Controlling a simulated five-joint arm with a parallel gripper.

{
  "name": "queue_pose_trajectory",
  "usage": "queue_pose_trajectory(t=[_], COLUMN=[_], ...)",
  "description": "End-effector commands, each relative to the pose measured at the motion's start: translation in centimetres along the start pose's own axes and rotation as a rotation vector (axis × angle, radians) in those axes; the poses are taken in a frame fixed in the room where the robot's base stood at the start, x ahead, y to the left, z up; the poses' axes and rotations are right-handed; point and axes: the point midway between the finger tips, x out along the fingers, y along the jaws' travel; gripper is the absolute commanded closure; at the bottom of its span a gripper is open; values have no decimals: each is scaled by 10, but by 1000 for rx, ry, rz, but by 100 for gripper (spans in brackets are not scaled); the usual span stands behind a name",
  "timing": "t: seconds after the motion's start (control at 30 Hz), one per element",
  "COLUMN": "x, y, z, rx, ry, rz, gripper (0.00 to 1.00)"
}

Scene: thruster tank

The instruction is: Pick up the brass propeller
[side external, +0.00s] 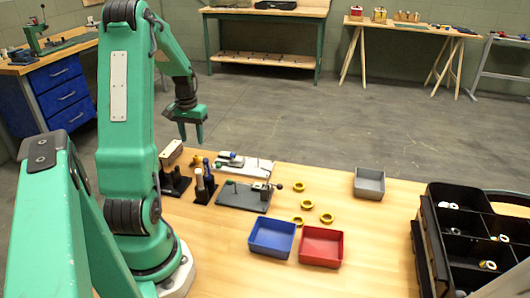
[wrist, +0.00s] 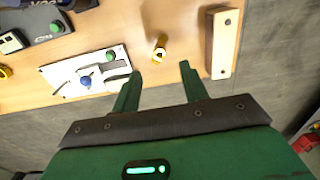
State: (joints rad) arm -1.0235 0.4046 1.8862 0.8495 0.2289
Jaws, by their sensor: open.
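A small brass-coloured piece (wrist: 159,50) lies on the wooden table just beyond my fingertips in the wrist view; its shape is too small to tell for sure as a propeller. What looks like the same piece (side external: 197,161) shows near the table's back edge in the side view, below my gripper. Several other brass-coloured pieces, one of them here (side external: 299,187), lie mid-table, right of the dark plate. My gripper (side external: 192,136) is open and empty above the back edge, pointing down. Its two green fingers (wrist: 160,78) are apart in the wrist view.
A wooden block (wrist: 222,43) lies right of the brass piece; a white plate with knobs (wrist: 90,73) lies left. Dark tool stands (side external: 204,186) and a dark plate (side external: 243,196) are nearby. Blue (side external: 271,238), red (side external: 321,246) and grey (side external: 369,183) bins and a black organizer (side external: 440,240) stand rightward.

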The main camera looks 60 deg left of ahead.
Motion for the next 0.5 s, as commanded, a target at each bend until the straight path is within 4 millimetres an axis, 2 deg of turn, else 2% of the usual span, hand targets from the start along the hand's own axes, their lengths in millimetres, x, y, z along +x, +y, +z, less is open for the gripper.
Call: queue_pose_trajectory(t=[0.23,0.5], x=[20,24], y=[1,1], z=[1,0], rx=[0,0], ry=[-4,-2], rz=[1,0], gripper=[56,56])
